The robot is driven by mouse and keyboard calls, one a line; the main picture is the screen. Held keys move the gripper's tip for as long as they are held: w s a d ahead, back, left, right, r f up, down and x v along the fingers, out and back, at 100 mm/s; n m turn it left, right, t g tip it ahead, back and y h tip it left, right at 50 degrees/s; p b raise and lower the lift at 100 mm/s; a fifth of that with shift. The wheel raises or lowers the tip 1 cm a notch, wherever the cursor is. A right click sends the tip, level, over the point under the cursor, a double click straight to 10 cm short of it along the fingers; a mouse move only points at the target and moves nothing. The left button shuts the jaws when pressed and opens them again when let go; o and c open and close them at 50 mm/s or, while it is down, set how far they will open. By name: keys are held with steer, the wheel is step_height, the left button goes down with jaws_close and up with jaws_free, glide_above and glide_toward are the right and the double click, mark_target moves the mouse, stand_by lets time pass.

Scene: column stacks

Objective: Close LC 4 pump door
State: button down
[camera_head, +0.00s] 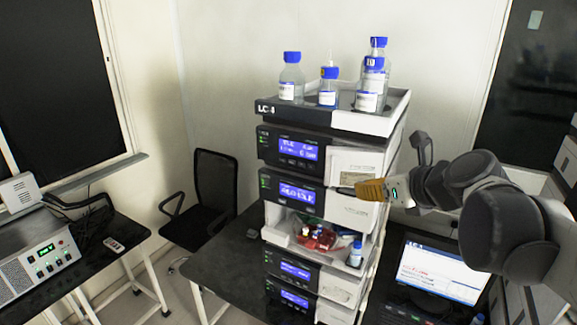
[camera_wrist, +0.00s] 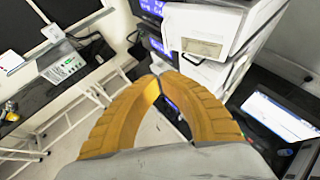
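The LC 4 column stack stands on a dark table, with its marked top tray (camera_head: 335,118) holding bottles. The upper module has a blue display and a white front door panel (camera_head: 350,160). The module below has a similar white panel (camera_head: 345,208). A white panel with a beige label (camera_wrist: 203,25) shows at the top of the wrist view. I cannot tell which panel is the pump door or how far it stands open. My yellow gripper (camera_head: 371,190) is in front of the two panels. Its fingertips (camera_wrist: 160,80) meet with nothing seen between them; contact with a panel is unclear.
Below is an open bay with red parts (camera_head: 316,236) and a small bottle (camera_head: 355,254), then two more modules. A monitor (camera_head: 440,270) stands right of the stack. A black chair (camera_head: 212,180) and another table with an instrument (camera_head: 40,255) are at left.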

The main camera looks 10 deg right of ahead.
steer(key=w+f, duration=0.2)
steer(key=w, duration=0.2)
steer(key=p, duration=0.3)
glide_toward(328, 170)
step_height(328, 170, down, 5)
steer(key=w+a, duration=0.2)
steer(key=a, duration=0.1)
steer(key=shift+d+r, duration=0.15)
steer(key=shift+b, duration=0.3)
steer(key=w+b, duration=0.3)
steer(key=w, duration=0.2)
steer(key=shift+w, duration=0.3)
steer(key=shift+s+r, duration=0.1)
